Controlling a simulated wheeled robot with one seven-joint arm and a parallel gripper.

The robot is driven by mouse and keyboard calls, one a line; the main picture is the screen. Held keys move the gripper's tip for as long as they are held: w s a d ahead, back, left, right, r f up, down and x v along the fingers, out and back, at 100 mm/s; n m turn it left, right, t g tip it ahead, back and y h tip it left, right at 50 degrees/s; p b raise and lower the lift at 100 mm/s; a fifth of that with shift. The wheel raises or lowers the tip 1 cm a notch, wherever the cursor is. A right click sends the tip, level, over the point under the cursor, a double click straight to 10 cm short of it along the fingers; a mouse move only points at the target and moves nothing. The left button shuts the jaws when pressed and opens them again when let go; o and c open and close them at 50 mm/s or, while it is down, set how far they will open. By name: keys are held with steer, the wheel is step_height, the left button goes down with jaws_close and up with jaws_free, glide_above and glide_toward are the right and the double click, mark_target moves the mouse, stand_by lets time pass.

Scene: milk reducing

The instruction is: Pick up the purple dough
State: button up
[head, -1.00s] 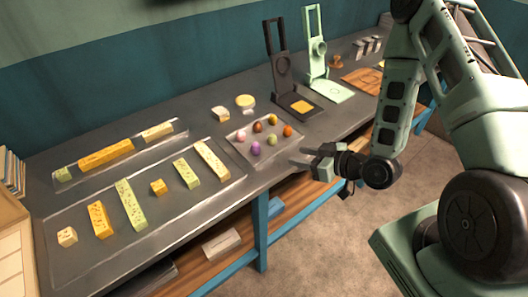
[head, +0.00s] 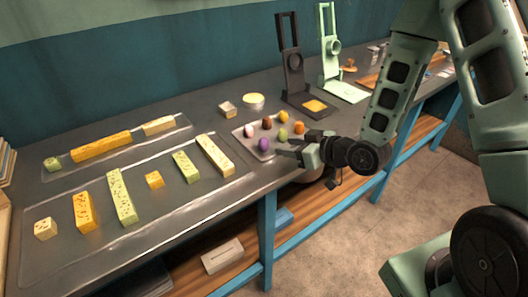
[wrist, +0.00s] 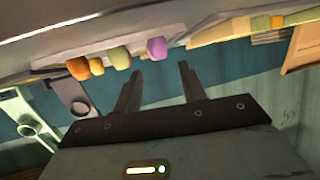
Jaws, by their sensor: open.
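The purple dough (head: 264,144) is a small rounded lump at the front left of a small tray (head: 247,149) on the dark table. It also shows in the wrist view (wrist: 156,48), just beyond and between the fingertips and apart from them. My gripper (head: 284,146) is open and empty, level with the tray's front right edge, its fingers pointing left toward the purple dough. In the wrist view my gripper (wrist: 160,75) shows two spread fingers with nothing between them.
Other dough lumps share the tray: green (head: 283,134), orange (head: 299,128), yellow (head: 283,116), pink (head: 249,130) and brown (head: 267,122). A dark press-like stand (head: 292,70) and a pale green one (head: 329,60) stand behind. Long cheese-like blocks (head: 122,196) lie on trays at left.

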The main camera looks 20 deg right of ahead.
mark_target(264, 145)
steer(key=x, duration=0.3)
steer(key=shift+w+a+p, duration=0.15)
steer(key=shift+w+p, duration=0.05)
steer(key=shift+p, duration=0.1)
steer(key=shift+f+p+x, duration=0.2)
steer(key=shift+p+x, duration=0.2)
steer(key=shift+x, duration=1)
steer(key=shift+f+p+x, duration=0.2)
steer(key=shift+p+x, duration=0.15)
steer(key=shift+x, duration=1.05)
steer(key=shift+s+d, duration=0.1)
steer(key=shift+d, duration=0.1)
steer(key=c, duration=0.7)
